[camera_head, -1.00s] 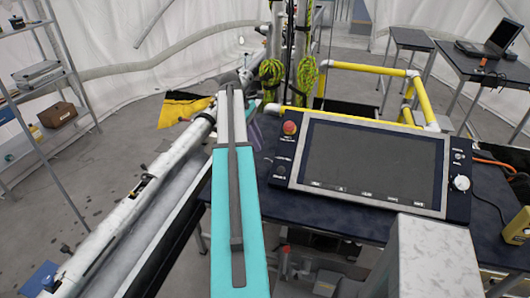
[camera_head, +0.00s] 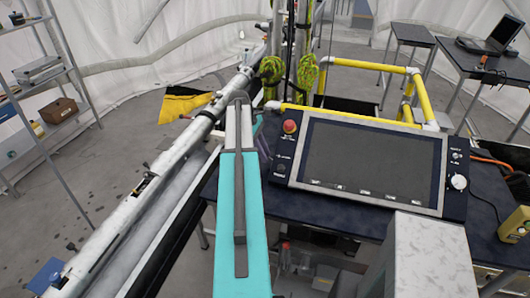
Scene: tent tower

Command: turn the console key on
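The console (camera_head: 375,163) is a dark panel with a large grey-framed screen, standing tilted on a dark table. A red mushroom button (camera_head: 289,127) is at its upper left. A small dark round control (camera_head: 281,168) sits below that button; I cannot tell whether it is the key. A pale round knob (camera_head: 458,181) is on the right side. My teal and grey arm reaches up from the bottom, left of the console. A small teal and purple-grey part of it shows close to the console's left edge. My gripper's fingers cannot be made out.
The dark table (camera_head: 345,211) bears the console. A long white pole assembly (camera_head: 150,185) runs along the left. Yellow rails (camera_head: 425,98) stand behind the console, and green rope coils (camera_head: 307,77) hang behind it. A yellow object (camera_head: 516,225) is at the right.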

